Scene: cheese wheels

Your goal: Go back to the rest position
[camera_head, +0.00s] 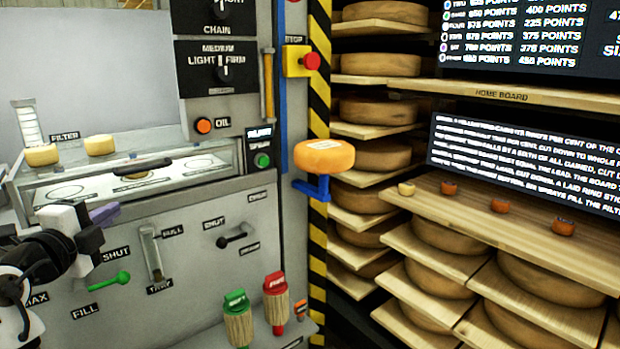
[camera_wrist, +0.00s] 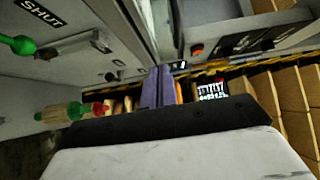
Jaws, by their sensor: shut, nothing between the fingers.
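My gripper (camera_head: 104,213) is at the left in the head view, in front of the grey machine (camera_head: 190,235). Its purple fingers also show in the wrist view (camera_wrist: 158,86), side by side and shut with nothing between them. My white and black arm reaches in from the lower left. The gripper is apart from the green-handled lever (camera_head: 115,279) below it.
An orange cheese wheel (camera_head: 324,156) rests on a blue bracket (camera_head: 313,189). Green (camera_head: 237,310) and red (camera_head: 276,300) handled brushes stand on a low ledge. Shelves of cheese wheels (camera_head: 375,108) fill the right. Two small cheeses (camera_head: 41,155) sit on the machine top.

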